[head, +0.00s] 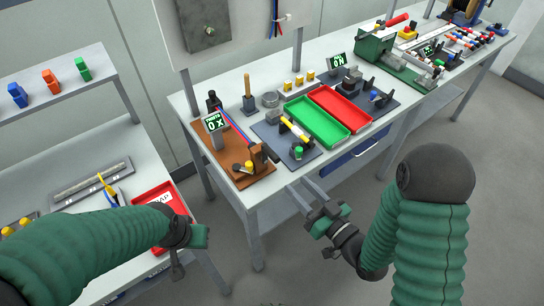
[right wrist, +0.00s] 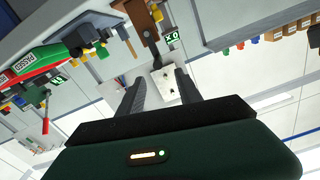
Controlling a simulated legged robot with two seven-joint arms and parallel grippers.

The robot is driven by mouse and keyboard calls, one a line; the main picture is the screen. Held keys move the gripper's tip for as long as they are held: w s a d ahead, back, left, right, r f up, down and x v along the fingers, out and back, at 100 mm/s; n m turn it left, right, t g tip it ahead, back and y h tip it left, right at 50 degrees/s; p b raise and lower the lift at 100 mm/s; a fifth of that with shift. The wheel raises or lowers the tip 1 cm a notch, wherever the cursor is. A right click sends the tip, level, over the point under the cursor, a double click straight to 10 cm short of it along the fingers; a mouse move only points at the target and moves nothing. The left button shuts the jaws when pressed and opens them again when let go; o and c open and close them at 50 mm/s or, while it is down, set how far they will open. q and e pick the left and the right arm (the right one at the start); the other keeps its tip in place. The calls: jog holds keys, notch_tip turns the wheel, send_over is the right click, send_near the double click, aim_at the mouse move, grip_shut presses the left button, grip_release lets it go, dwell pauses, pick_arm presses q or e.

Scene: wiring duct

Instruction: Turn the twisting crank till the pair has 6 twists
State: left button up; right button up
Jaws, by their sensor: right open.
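The twisting jig is a brown board (head: 236,178) at the near left corner of the middle table. A yellow knob (head: 249,166) sits by that block, apparently the crank's handle. A small display (head: 214,122) reads 0 X; it also shows in the right wrist view (right wrist: 172,39). My right gripper (head: 299,186) is open and empty, in front of the table's edge, right of the jig and apart from it. My left gripper (head: 186,250) is over the left bench; its fingers are unclear.
A green tray (head: 318,121) and a red tray (head: 340,107) lie right of the jig. A dark plate (head: 283,143) with a yellow-marked part lies between. The floor between the benches is clear.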

jog(key=w+a+f+b, duration=0.1)
jog(key=w+a+b, duration=0.1)
jog(key=a+b, duration=0.15)
jog(key=b, duration=0.5)
send_near(264, 149)
jog(key=w+d, duration=0.1)
jog(key=d, duration=0.1)
jog(key=w+a, duration=0.4)
jog(key=a, duration=0.1)
jog(key=w+a+f, duration=0.1)
jog(key=w+a, duration=0.1)
jog(key=shift+w+a, duration=0.15)
jog(key=shift+a, duration=0.1)
jog(key=shift+w+a, duration=0.2)
jog(key=shift+w, duration=0.1)
jog(key=shift+d, duration=1.15)
jog(key=shift+c, duration=2)
jog(key=shift+s+a+r, duration=0.1)
jog(key=shift+a, duration=0.6)
grip_shut()
pick_arm(q)
jog(key=s+x, duration=0.2)
jog(key=x, duration=0.7)
jog(key=shift+a+f, duration=0.4)
jog(key=shift+f, duration=0.05)
